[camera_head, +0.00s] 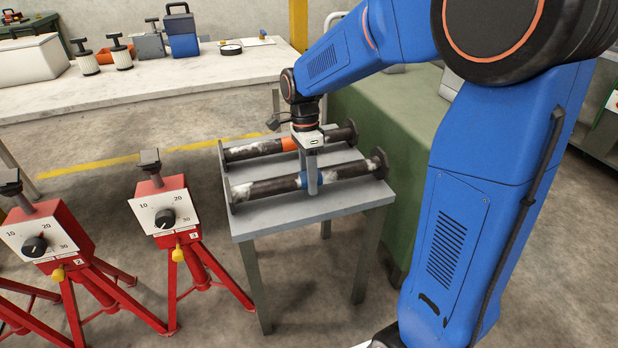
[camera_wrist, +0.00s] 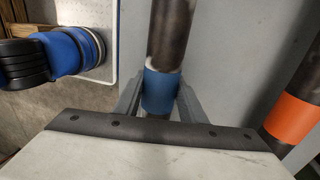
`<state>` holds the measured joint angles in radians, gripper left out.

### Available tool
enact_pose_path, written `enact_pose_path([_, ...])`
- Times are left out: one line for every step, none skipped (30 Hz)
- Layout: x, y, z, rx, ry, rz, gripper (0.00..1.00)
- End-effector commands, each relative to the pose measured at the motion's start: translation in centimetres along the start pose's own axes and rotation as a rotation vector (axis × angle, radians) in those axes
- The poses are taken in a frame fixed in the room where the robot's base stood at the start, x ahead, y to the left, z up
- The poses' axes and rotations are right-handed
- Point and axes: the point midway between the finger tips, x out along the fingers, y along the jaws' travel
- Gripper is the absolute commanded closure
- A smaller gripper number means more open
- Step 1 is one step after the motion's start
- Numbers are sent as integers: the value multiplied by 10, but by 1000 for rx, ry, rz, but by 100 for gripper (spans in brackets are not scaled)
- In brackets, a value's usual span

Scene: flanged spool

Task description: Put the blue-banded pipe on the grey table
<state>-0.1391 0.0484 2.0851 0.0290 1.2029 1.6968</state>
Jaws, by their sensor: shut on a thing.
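The blue-banded pipe (camera_head: 270,189) is a dark, worn pipe with a flange at each end. It lies level over the front part of the grey table (camera_head: 300,208); I cannot tell whether it touches the top. My gripper (camera_head: 312,182) points down and is shut on the pipe at its blue band. The wrist view shows the two fingers, one on each side of the blue band (camera_wrist: 161,92). The pipe's far parts run out of that view.
An orange-banded pipe (camera_head: 250,150) lies parallel behind on the same table; it also shows in the wrist view (camera_wrist: 290,117). Red stands (camera_head: 165,212) with dials are at the left. A long workbench (camera_head: 150,92) with tools and a green cabinet (camera_head: 385,130) stand behind.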

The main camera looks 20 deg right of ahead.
Motion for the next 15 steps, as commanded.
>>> enact_pose_path([-1, 0, 0, 0, 0, -2, 100])
enact_pose_path([-1, 0, 0, 0, 0, -2, 100])
enact_pose_path([-1, 0, 0, 0, 0, -2, 100])
enact_pose_path([-1, 0, 0, 0, 0, -2, 100])
enact_pose_path([-1, 0, 0, 0, 0, -2, 61])
enact_pose_path([-1, 0, 0, 0, 0, -2, 51])
enact_pose_path([-1, 0, 0, 0, 0, -2, 44])
enact_pose_path([-1, 0, 0, 0, 0, -2, 41])
enact_pose_path([-1, 0, 0, 0, 0, -1, 41])
enact_pose_path([-1, 0, 0, 0, 0, -1, 41])
enact_pose_path([-1, 0, 0, 0, 0, -1, 41])
enact_pose_path([0, 0, 0, 0, 0, -1, 41])
enact_pose_path([0, 0, 0, 0, 0, -1, 41])
enact_pose_path([0, 0, 0, 0, 0, -1, 41])
enact_pose_path([0, 0, 0, 0, 0, 1, 41])
